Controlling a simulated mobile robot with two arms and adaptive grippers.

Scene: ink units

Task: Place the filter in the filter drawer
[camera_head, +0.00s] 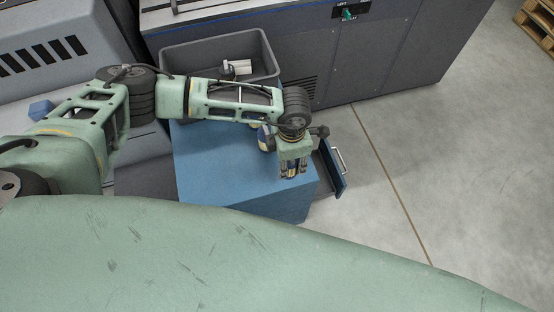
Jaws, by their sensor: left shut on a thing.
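My left gripper (293,172) points down over the right edge of the blue cabinet (215,165). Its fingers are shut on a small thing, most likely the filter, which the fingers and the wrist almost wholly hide. The filter drawer (328,168) stands pulled out from the cabinet's right side, with a pale handle (340,160) on its blue front. The gripper is just left of the drawer in the picture; its height above the drawer cannot be told. My right gripper is out of view.
A grey bin (181,59) with a white item (237,67) inside stands behind my left forearm. A dark machine (390,45) stands at the back. The floor at the right is clear, with a pallet (538,25) far off.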

